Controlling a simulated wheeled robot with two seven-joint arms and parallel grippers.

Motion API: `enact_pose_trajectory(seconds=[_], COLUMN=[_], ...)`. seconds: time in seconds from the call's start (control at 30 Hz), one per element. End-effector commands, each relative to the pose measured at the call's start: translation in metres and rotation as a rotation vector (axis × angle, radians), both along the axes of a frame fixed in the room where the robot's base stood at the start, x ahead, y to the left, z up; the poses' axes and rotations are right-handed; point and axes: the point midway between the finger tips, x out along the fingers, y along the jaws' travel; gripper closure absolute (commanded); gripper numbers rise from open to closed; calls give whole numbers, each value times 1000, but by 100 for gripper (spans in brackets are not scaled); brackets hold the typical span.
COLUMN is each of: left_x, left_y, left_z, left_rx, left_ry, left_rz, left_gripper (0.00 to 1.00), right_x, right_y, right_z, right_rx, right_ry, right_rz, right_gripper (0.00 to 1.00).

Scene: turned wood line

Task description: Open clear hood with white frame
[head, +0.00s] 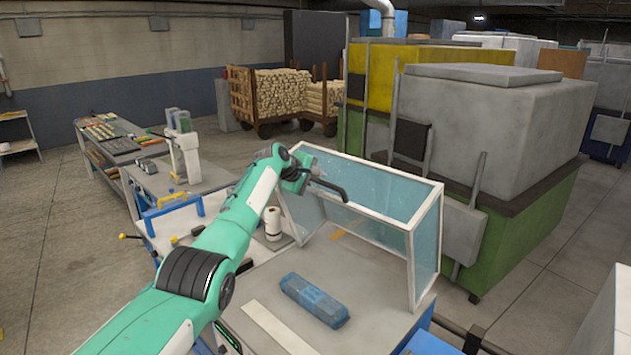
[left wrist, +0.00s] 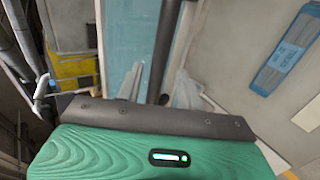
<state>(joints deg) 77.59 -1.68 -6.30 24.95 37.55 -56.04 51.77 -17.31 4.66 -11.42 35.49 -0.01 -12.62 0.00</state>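The clear hood with its white frame (head: 425,207) stands on the grey worktable (head: 262,285). Its bluish panes also fill the upper middle of the left wrist view (left wrist: 124,30). A dark bar handle (head: 330,187) is at the hood's upper front edge. My left gripper (head: 303,178) is at this handle, partly hidden by its own wrist. In the left wrist view, the handle bar (left wrist: 164,45) runs between the two grey fingers (left wrist: 160,88), which look apart with some gap beside the bar. My right gripper is out of view.
A blue wrapped block (head: 313,299) and a pale strip (head: 280,328) lie on the table in front of the hood. A white roll (head: 272,223) stands left of the hood. A large green and grey machine (head: 500,185) stands close behind and right.

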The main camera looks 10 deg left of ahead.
Motion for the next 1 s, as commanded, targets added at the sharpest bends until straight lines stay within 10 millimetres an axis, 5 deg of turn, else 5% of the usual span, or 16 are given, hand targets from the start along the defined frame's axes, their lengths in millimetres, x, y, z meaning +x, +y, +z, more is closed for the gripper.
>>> enact_pose_trajectory(seconds=[0.53,1.0], left_x=[-6,-44], left_y=[6,34], left_z=[7,37], left_rx=[-2,0], left_ry=[-7,-8], left_rz=[-1,2], left_gripper=[62,62], right_x=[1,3], right_y=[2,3], right_z=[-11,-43], right_rx=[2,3], right_ry=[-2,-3], right_rz=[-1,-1], right_gripper=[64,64])
